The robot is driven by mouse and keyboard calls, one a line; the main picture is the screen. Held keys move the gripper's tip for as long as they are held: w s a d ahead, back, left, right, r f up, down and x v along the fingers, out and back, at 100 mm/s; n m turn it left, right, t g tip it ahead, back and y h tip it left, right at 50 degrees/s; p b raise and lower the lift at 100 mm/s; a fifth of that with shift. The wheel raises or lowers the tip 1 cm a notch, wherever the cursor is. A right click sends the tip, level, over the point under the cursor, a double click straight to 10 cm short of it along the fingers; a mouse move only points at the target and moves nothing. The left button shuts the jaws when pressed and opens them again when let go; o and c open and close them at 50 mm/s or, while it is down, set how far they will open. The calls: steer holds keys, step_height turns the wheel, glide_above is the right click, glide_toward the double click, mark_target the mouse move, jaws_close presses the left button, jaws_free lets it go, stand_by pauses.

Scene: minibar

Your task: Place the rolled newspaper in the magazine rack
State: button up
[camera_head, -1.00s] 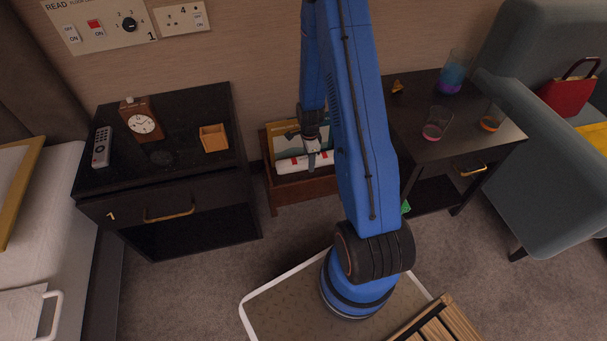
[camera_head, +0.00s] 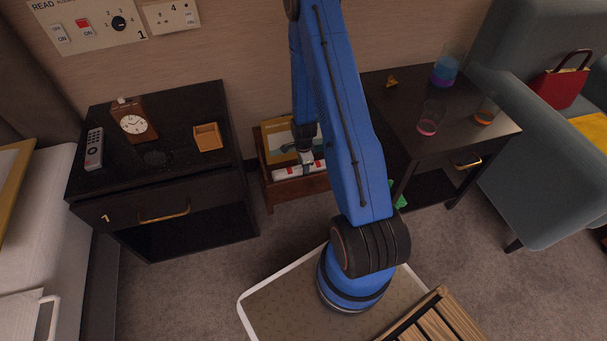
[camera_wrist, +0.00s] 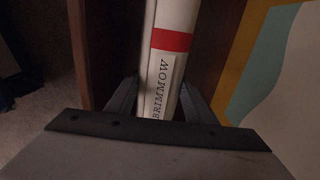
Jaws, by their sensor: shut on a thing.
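The rolled newspaper (camera_head: 284,173) is white with red bands and lies lengthwise within the front part of the wooden magazine rack (camera_head: 296,190). In the wrist view the newspaper (camera_wrist: 172,62) shows a red band and dark lettering, between brown rack walls. My gripper (camera_head: 305,162) is at the rack's opening, above the newspaper. In the wrist view my gripper's fingers (camera_wrist: 160,100) are on both sides of the newspaper and shut on it. Whether the newspaper rests on the rack's floor is hidden.
A flat yellow-edged item (camera_head: 275,140) stands in the rack behind the newspaper. A black nightstand (camera_head: 190,185) is left of the rack. A dark side table (camera_head: 400,100) with several glasses stands to the right, partly behind my arm.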

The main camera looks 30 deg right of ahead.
steer(key=shift+f, duration=1.65)
steer(key=shift+f, duration=0.15)
steer(key=o, duration=1.1)
